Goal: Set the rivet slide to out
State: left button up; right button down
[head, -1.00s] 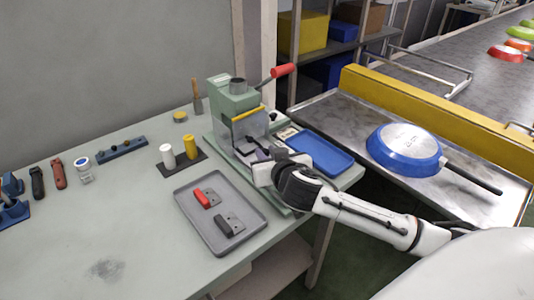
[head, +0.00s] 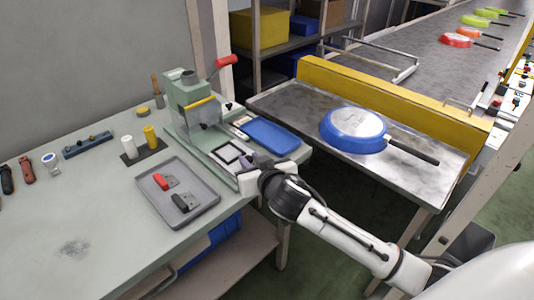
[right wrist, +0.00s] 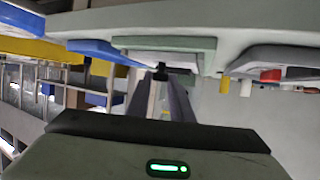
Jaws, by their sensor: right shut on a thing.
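The green rivet press (head: 190,98) with a red-tipped lever and a clear guard stands at the right end of the bench. Its rivet slide (head: 226,154), a light plate with a black square frame, is out in front of the guard on the green base. My right gripper (head: 247,164) is at the front end of the slide, shut on its handle. In the right wrist view the fingers (right wrist: 165,100) close around a small dark handle (right wrist: 160,72). The handle is mostly hidden in the head view. My left gripper is not in view.
A blue tray (head: 272,135) lies right of the press. A grey tray (head: 202,211) with a red and a black handle lies in front left. White and yellow cylinders (head: 129,146) stand behind it. A blue pan (head: 353,131) rests on the metal table (head: 290,98).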

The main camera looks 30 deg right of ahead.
jog(key=shift+s+f, duration=0.15)
jog(key=c, duration=1.6)
grip_release()
jog(key=shift+s, duration=0.1)
jog(key=shift+c, duration=0.2)
jog(key=v, duration=1)
jog(key=shift+s, duration=0.15)
jog(key=s+a+f+n+g+y, duration=0.1)
jog(key=s+a+f+g+y, duration=0.1)
jog(key=s+f, duration=0.8)
jog(key=s+a+f+n+g+y, duration=0.2)
jog(key=s+a+f, duration=0.3)
jog(key=s+f, duration=0.6)
notch_tip(320, 180, down, 6)
jog(key=shift+a+f+n+g, duration=0.1)
jog(key=shift+a+n+g, duration=0.2)
